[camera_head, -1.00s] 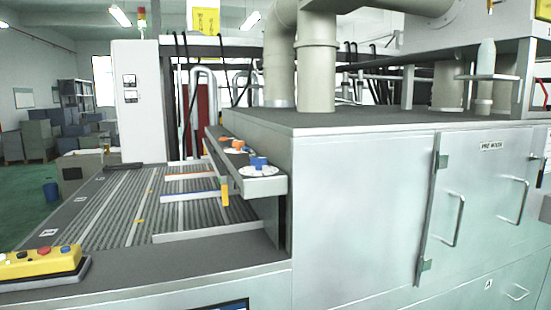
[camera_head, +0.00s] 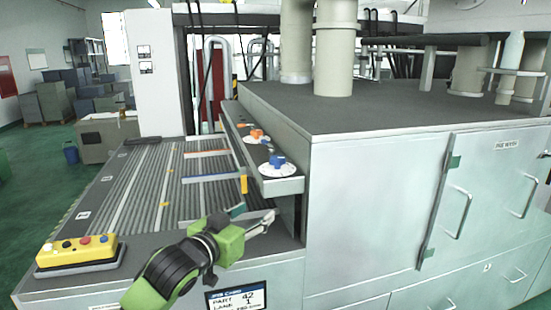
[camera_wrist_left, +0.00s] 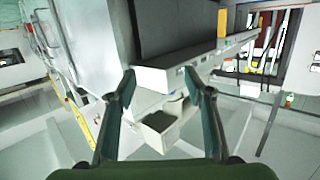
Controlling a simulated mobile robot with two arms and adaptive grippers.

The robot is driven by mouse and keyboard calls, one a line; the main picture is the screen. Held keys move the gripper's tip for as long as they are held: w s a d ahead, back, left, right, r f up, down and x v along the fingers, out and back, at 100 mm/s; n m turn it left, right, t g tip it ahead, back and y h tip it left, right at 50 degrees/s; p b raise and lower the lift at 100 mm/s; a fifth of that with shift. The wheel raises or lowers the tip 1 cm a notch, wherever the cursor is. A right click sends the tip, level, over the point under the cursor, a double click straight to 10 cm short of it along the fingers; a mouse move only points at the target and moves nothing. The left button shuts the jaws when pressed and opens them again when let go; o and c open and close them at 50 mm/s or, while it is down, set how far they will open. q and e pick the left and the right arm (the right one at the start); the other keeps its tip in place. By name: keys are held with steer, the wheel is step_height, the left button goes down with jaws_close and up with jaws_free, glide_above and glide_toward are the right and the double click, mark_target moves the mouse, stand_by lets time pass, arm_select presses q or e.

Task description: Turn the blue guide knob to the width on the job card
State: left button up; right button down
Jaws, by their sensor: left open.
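The blue guide knob (camera_head: 277,161) sits on a white round dial at the near end of a grey ledge (camera_head: 290,187) beside the conveyor. The job card (camera_head: 237,298) is a screen at the bottom of the head view; it reads PART 42, LANE 1, and a smaller line too blurred to read surely. My left gripper (camera_head: 268,220) is below and in front of the knob, apart from it, with nothing held. In the left wrist view its two fingers (camera_wrist_left: 163,82) stand apart. The knob cannot be made out there. My right gripper is not in view.
An orange knob (camera_head: 257,134) sits farther back on the same ledge. A yellow button box (camera_head: 77,251) stands at the left front. The ribbed conveyor (camera_head: 150,190) has orange and blue guide bars. A large metal cabinet (camera_head: 385,200) closes off the right.

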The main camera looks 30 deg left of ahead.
arm_select(q)
steer(key=t, duration=0.2)
glide_toward(275, 165)
steer(key=s, duration=0.2)
steer(key=w+p, duration=0.1)
steer(key=w, duration=0.2)
steer(key=w+a+p, duration=0.1)
steer(key=w+p, duration=0.1)
steer(key=w, duration=0.2)
steer(key=w+p, duration=0.1)
steer(key=w, duration=0.3)
steer(key=shift+w+a+p, duration=0.1)
steer(key=shift+a+p, duration=0.15)
steer(key=shift+p, duration=0.1)
steer(key=shift+w+f, duration=0.1)
steer(key=shift+w, duration=0.7)
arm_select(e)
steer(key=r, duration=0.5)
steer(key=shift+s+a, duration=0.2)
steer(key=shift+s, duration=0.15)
arm_select(q)
steer(key=c, duration=1.1)
